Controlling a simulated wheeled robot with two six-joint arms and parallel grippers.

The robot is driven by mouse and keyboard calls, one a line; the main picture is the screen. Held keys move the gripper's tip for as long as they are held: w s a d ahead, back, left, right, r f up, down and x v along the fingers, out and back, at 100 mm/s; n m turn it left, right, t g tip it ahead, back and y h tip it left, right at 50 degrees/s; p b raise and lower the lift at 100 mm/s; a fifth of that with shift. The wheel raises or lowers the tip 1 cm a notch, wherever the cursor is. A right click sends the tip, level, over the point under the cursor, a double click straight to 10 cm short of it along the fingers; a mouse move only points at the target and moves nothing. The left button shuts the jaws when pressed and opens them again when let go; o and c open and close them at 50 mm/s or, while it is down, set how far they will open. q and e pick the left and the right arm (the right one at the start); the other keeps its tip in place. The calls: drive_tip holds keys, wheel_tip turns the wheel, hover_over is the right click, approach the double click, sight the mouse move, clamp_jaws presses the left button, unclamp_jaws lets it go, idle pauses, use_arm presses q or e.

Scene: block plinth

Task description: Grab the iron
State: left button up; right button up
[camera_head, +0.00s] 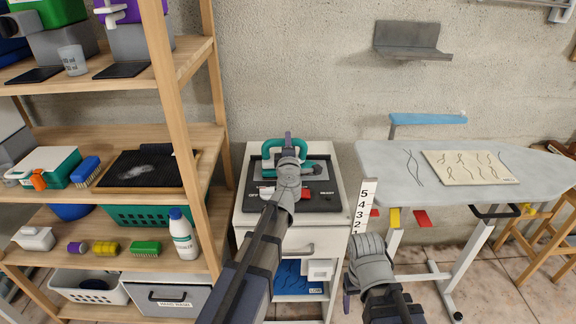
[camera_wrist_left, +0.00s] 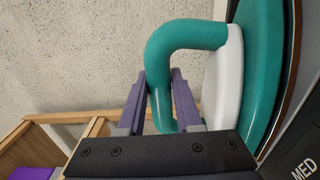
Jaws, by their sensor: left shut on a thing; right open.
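The iron (camera_head: 270,150), teal with a white part, rests on a black tray-like stand (camera_head: 322,201) on top of a white cabinet. My left gripper (camera_head: 288,150) reaches over the iron and hides part of it. In the left wrist view, the purple fingers of the left gripper (camera_wrist_left: 159,90) are on either side of the iron's teal handle (camera_wrist_left: 188,35) and shut on it. My right gripper (camera_head: 370,264) is low at the front, right of the cabinet, empty and open, away from the iron.
A wooden shelf (camera_head: 165,90) with bins, brushes and a white bottle (camera_head: 184,238) stands close on the left. An ironing board (camera_head: 400,175) with a patterned cloth (camera_head: 468,167) is on the right. A grey wall shelf (camera_head: 408,42) hangs above. A numbered strip (camera_head: 362,205) stands beside the cabinet.

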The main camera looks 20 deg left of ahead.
use_arm(q)
clamp_jaws()
idle(0.7)
drive_tip(key=shift+r, duration=0.1)
use_arm(e)
drive_tip(key=shift+r, duration=0.15)
use_arm(q)
wheel_tip(320, 180, up, 10)
drive_tip(key=p, duration=1)
use_arm(e)
wheel_tip(320, 180, up, 10)
